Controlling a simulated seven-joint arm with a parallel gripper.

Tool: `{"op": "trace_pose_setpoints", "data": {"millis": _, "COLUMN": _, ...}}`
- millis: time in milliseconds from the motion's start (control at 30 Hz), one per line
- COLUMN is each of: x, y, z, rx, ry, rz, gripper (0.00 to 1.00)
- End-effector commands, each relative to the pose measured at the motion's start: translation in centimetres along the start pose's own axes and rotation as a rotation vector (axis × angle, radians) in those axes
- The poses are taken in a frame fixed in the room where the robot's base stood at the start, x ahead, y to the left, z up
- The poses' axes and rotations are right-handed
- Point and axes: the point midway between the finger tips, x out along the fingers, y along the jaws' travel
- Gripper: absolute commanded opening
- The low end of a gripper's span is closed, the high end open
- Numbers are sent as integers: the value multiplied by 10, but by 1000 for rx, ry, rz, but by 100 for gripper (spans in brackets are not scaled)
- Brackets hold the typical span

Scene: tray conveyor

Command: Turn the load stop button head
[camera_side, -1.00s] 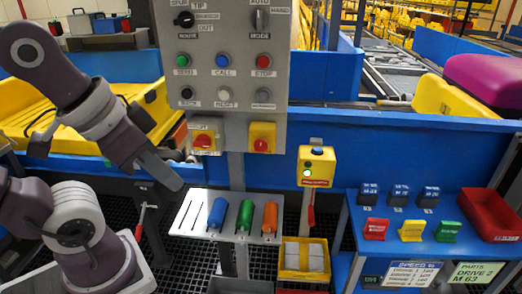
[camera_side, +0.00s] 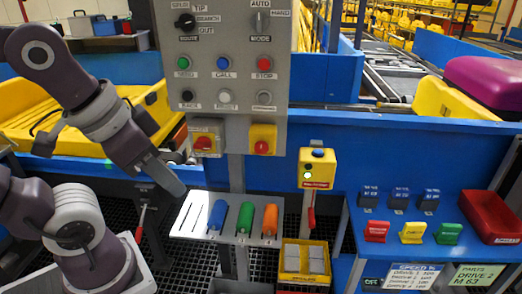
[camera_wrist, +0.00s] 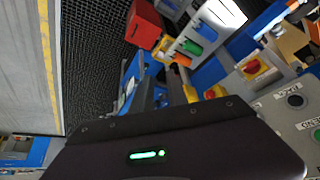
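Two red button heads sit on yellow boxes at the bottom of the grey control panel (camera_side: 225,112) in the side view. The left red head (camera_side: 203,143) seems to be behind a clear cover; the right red head (camera_side: 262,147) is uncovered. Their labels are too small to read, so I cannot tell which is the load stop. My gripper (camera_side: 172,180) is left of and below the panel, apart from both heads. Its fingers are not distinct, and the wrist view shows only its dark housing.
A rack (camera_side: 185,222) with blue, green and orange handles stands below the panel. Right of it are a yellow button box (camera_side: 318,174), a yellow bin (camera_side: 291,262) and a blue table (camera_side: 400,237) with coloured blocks and a red bin (camera_side: 492,216). A blue conveyor wall runs behind.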

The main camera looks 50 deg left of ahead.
Motion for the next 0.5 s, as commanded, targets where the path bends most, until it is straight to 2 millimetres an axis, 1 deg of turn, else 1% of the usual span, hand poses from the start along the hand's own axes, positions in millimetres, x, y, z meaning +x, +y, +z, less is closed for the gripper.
{"op": "trace_pose_setpoints", "data": {"millis": 33, "x": 9, "y": -6, "z": 1, "rx": 34, "ry": -58, "rz": -19, "gripper": 31}}
{"op": "trace_pose_setpoints", "data": {"millis": 67, "x": 16, "y": -13, "z": 2, "rx": 67, "ry": -106, "rz": -40, "gripper": 37}}
{"op": "trace_pose_setpoints", "data": {"millis": 100, "x": 28, "y": -23, "z": 5, "rx": 125, "ry": -183, "rz": -78, "gripper": 45}}
{"op": "trace_pose_setpoints", "data": {"millis": 167, "x": 48, "y": -43, "z": 7, "rx": 237, "ry": -309, "rz": -154, "gripper": 57}}
{"op": "trace_pose_setpoints", "data": {"millis": 200, "x": 62, "y": -57, "z": 8, "rx": 323, "ry": -391, "rz": -212, "gripper": 59}}
{"op": "trace_pose_setpoints", "data": {"millis": 267, "x": 81, "y": -79, "z": 6, "rx": 468, "ry": -508, "rz": -310, "gripper": 59}}
{"op": "trace_pose_setpoints", "data": {"millis": 300, "x": 93, "y": -94, "z": 3, "rx": 574, "ry": -580, "rz": -383, "gripper": 59}}
{"op": "trace_pose_setpoints", "data": {"millis": 367, "x": 112, "y": -114, "z": -7, "rx": 750, "ry": -679, "rz": -499, "gripper": 59}}
{"op": "trace_pose_setpoints", "data": {"millis": 400, "x": 123, "y": -126, "z": -17, "rx": 876, "ry": -736, "rz": -583, "gripper": 59}}
{"op": "trace_pose_setpoints", "data": {"millis": 467, "x": 140, "y": -140, "z": -36, "rx": 1076, "ry": -811, "rz": -713, "gripper": 59}}
{"op": "trace_pose_setpoints", "data": {"millis": 500, "x": 152, "y": -146, "z": -52, "rx": 1218, "ry": -849, "rz": -801, "gripper": 59}}
